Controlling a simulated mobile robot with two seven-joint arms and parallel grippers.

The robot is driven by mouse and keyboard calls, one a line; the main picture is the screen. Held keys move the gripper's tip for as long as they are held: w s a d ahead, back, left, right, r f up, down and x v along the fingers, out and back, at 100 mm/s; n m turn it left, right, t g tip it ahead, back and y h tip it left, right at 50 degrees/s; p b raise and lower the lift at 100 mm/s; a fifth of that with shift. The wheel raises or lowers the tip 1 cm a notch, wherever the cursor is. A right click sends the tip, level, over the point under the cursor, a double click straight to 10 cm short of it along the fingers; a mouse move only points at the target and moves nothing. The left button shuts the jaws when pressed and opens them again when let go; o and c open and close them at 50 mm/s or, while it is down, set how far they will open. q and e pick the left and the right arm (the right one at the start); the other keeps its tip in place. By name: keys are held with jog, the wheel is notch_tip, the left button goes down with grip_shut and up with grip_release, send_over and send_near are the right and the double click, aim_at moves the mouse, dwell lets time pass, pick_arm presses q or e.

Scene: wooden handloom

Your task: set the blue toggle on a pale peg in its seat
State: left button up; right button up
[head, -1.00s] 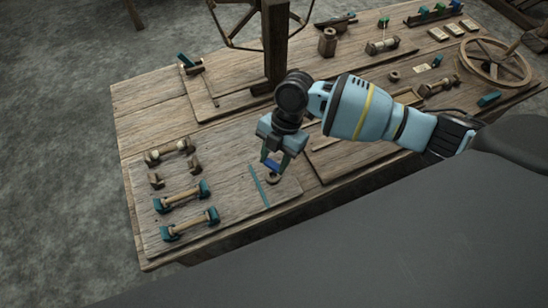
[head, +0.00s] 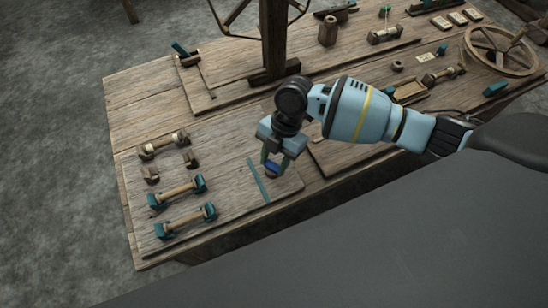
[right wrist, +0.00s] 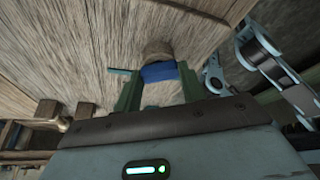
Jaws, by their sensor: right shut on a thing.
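The blue toggle (head: 272,168) is between the fingertips of my right gripper (head: 272,163), which is shut on it and points down at the front of the board. In the right wrist view the blue toggle (right wrist: 158,72) lies across between the green fingers. A round brown wooden piece (right wrist: 157,50), which looks like the seat, shows right at the toggle's far side. I cannot tell whether the two touch. In the head view the gripper mostly covers this piece. No pale peg can be made out at the toggle. My left gripper is not in view.
A teal strip (head: 258,180) lies on the board (head: 225,165) just left of the gripper. Several pale rods in end brackets, such as one with teal ends (head: 186,220), stand at the left. A dark post (head: 274,40) rises behind. A spoked wheel (head: 500,50) is at the right.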

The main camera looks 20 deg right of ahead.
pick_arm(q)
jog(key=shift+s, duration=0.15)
pick_arm(e)
jog(key=o, duration=1.1)
pick_arm(q)
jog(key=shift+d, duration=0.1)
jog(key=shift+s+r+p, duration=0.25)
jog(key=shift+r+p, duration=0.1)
jog(key=shift+p, duration=0.1)
pick_arm(e)
jog(key=v, duration=0.8)
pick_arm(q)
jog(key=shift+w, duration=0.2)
pick_arm(e)
jog(key=shift+f, duration=0.1)
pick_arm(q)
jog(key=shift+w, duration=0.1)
pick_arm(e)
jog(key=shift+s, duration=0.1)
